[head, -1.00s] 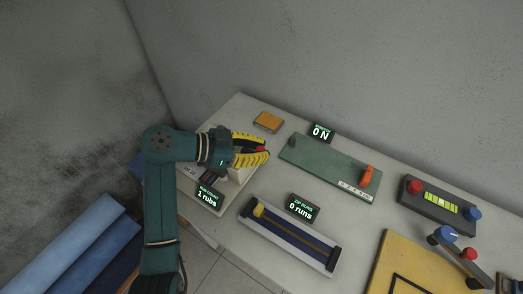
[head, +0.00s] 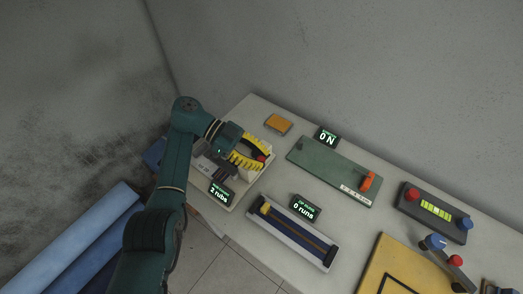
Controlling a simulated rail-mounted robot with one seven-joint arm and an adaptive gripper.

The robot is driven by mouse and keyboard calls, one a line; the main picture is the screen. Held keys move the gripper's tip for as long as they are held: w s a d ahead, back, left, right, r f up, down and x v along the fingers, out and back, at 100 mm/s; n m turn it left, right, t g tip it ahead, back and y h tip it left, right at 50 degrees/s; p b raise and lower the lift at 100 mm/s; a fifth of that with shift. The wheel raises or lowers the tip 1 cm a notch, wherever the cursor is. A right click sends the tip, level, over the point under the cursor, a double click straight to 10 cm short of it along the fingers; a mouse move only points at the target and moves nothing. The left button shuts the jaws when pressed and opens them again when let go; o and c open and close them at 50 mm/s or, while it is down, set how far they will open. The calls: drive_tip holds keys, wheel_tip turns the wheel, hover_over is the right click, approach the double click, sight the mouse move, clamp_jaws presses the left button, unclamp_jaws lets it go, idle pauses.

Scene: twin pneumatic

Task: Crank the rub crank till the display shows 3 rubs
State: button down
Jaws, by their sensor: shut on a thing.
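The rub display (head: 221,193) reads 2 rubs at the front of a pale device (head: 232,206) on the left of the table. My gripper (head: 256,154), with yellow fingers, is over this device from the left. It is shut around the crank's red knob (head: 261,158), which shows between the fingertips. The crank arm and much of the device are hidden under my gripper and wrist.
A green plate with an orange handle (head: 368,181) and a 0 N display (head: 326,137) stand to the right. A blue slide track (head: 292,233) with a 0 runs display (head: 304,208) lies in front. An orange block (head: 278,124) lies behind. Blue rolls (head: 92,235) are on the left.

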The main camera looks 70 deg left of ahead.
drive_tip(key=shift+s+r+m+g+h+p, duration=0.1)
drive_tip(key=shift+r+m+g+h+p, duration=0.3)
drive_tip(key=shift+r+p, duration=0.7)
drive_tip(key=shift+s+a+f+m+g+p, duration=0.15)
drive_tip(key=shift+f+m+g+p, duration=0.3)
drive_tip(key=shift+p, duration=0.7)
drive_tip(key=c, duration=0.9)
unclamp_jaws()
drive_tip(key=shift+f, duration=0.1)
drive_tip(key=shift+f+h, duration=0.2)
drive_tip(key=shift+h, duration=0.1)
drive_tip(key=shift+f, duration=0.1)
drive_tip(key=shift+f+b, duration=0.1)
drive_tip(key=shift+b, duration=0.2)
